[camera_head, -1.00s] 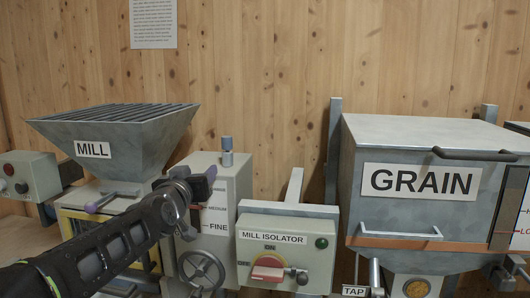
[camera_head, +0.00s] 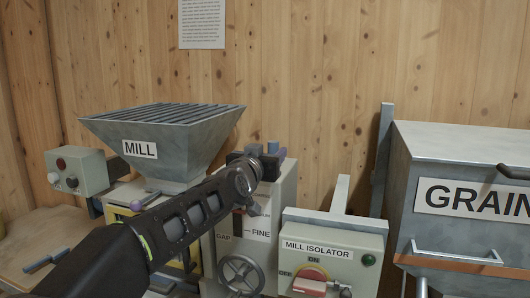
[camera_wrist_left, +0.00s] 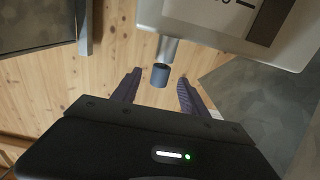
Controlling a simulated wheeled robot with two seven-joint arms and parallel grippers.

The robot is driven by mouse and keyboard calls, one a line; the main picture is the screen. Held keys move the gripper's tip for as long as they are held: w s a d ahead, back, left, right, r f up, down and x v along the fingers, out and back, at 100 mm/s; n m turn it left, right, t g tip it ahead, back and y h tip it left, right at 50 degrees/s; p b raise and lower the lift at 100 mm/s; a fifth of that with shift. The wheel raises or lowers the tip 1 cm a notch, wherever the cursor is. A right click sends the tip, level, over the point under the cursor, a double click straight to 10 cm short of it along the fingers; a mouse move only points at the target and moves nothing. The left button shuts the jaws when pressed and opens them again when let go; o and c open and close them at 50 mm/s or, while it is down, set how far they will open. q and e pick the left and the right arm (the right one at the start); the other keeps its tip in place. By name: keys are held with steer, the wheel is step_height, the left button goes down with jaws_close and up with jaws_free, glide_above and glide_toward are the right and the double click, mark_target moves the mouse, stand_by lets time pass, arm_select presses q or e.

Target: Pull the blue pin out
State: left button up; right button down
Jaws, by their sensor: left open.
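The blue pin (camera_head: 273,147) stands upright on top of the grey gap box (camera_head: 285,190), partly hidden behind my left gripper (camera_head: 265,157). In the left wrist view the pin (camera_wrist_left: 160,75) shows as a dark blue cap on a pale metal shaft. It lies between the directions of my two purple fingers, with clear space on both sides. The fingers are open and empty. I cannot tell how far the pin is from the fingertips in depth. My right gripper is not in view.
The mill hopper (camera_head: 165,125) stands left of the gap box, beside my left arm. A handwheel (camera_head: 240,272) is on the box's front. The mill isolator (camera_head: 330,250) and the grain bin (camera_head: 460,170) stand to the right. A wooden wall (camera_head: 320,70) is behind.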

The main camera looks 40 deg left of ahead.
mark_target(272, 150)
arm_select(q)
steer(key=p+x, duration=0.1)
steer(key=x, duration=0.3)
steer(key=shift+w+a+p, duration=0.15)
steer(key=shift+p, duration=0.15)
jaws_close()
stand_by(0.8)
